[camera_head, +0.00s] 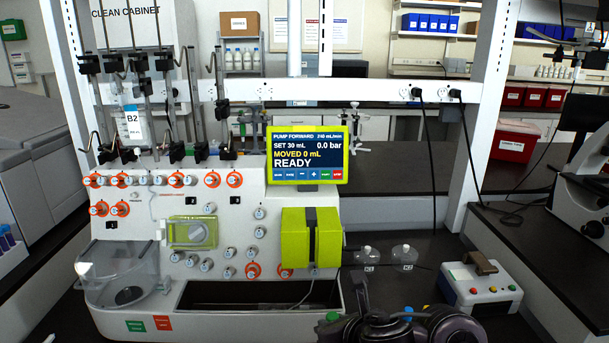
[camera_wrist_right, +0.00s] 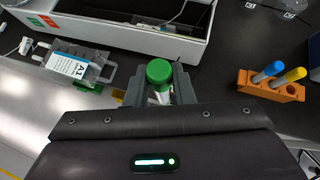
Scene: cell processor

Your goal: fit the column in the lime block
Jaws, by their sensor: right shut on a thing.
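The column (camera_wrist_right: 160,94) has a green cap and a pale body, mostly hidden by the gripper. My right gripper (camera_wrist_right: 161,84) is shut on it, one grey finger on each side. In the head view its green cap (camera_head: 333,316) shows low in front of the machine's open trough. The lime block (camera_head: 296,240) is on the machine's front under the screen, above and left of the cap, with a dark strip at its top middle. The column is apart from it. My left gripper is not in view.
The screen (camera_head: 307,157) reads READY. An orange rack (camera_wrist_right: 270,87) holds blue- and yellow-capped tubes right of the gripper. A bag labelled A1 (camera_wrist_right: 95,67) lies left of it. Two clear bottles (camera_head: 405,257) and a white button box (camera_head: 482,288) stand right of the machine.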

